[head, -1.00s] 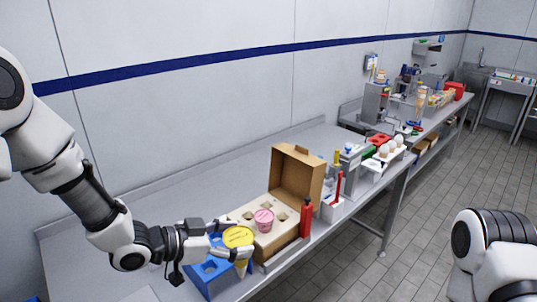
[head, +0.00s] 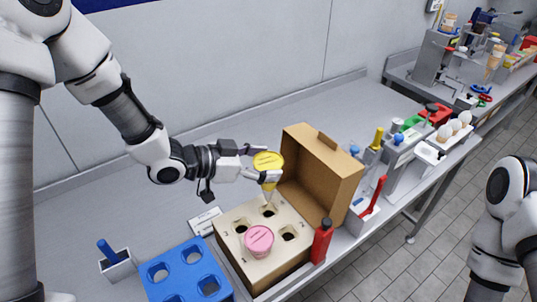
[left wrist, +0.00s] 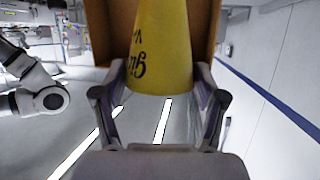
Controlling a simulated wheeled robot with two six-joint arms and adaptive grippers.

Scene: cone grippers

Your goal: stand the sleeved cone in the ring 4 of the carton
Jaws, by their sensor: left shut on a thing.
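The sleeved cone (head: 268,160), with a yellow printed sleeve and a yellow round top, is held upright in my left gripper (head: 262,176). In the left wrist view the yellow sleeve (left wrist: 160,50) stands between the two fingers. Its pale lower tip hangs over the back hole of the carton's insert; whether it enters the hole I cannot tell. The brown carton (head: 335,178) has its lid open and a cream insert with several holes. A pink-topped cone (head: 259,240) stands in the front hole. My right gripper is out of view.
A blue holder (head: 180,252) with holes stands left of the carton. A red bottle (head: 321,241) stands close at the carton's right. A small container with a blue handle (head: 116,262) is at far left. Dispensers and tools line the counter to the right.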

